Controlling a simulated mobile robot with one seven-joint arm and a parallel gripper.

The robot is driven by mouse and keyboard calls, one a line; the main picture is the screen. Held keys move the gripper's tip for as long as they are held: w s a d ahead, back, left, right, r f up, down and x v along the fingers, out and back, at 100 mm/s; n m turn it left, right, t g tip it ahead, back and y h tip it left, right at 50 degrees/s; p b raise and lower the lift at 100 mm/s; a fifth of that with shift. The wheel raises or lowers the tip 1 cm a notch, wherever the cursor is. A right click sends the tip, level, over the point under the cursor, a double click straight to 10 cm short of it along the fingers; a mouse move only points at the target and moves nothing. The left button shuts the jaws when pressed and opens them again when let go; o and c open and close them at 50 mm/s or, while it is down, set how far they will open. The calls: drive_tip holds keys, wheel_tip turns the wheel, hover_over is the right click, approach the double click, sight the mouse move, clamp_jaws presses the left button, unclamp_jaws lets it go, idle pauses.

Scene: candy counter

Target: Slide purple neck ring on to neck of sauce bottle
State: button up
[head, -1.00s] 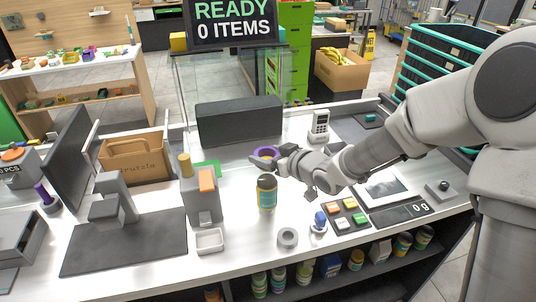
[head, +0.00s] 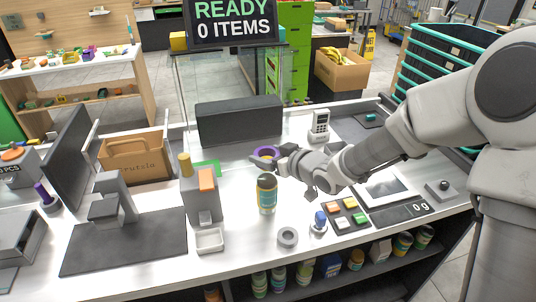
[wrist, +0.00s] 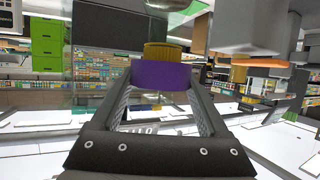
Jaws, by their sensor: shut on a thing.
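My gripper (head: 270,160) is shut on a purple ring (head: 266,152), held above the counter in the head view. In the wrist view the ring (wrist: 161,75) sits between the two fingertips (wrist: 161,84). A yellow-orange surface shows just beyond the ring there; I cannot tell whether it is the ring's inside or another thing. A bottle with a teal label and brownish top (head: 267,194) stands upright on the counter, below the ring in the head view. The ring and bottle look apart; their distance in depth is unclear.
A grey dispenser with an orange tag (head: 203,195) stands left of the bottle. A grey tape-like ring (head: 288,237), a blue-topped stamp (head: 320,222) and a button pad (head: 345,214) lie to the right. A long dark box (head: 240,122) stands behind.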

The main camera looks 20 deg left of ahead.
drive_tip(key=shift+f+b, duration=2.15)
drive_tip(key=shift+f, duration=0.25)
idle(5.6)
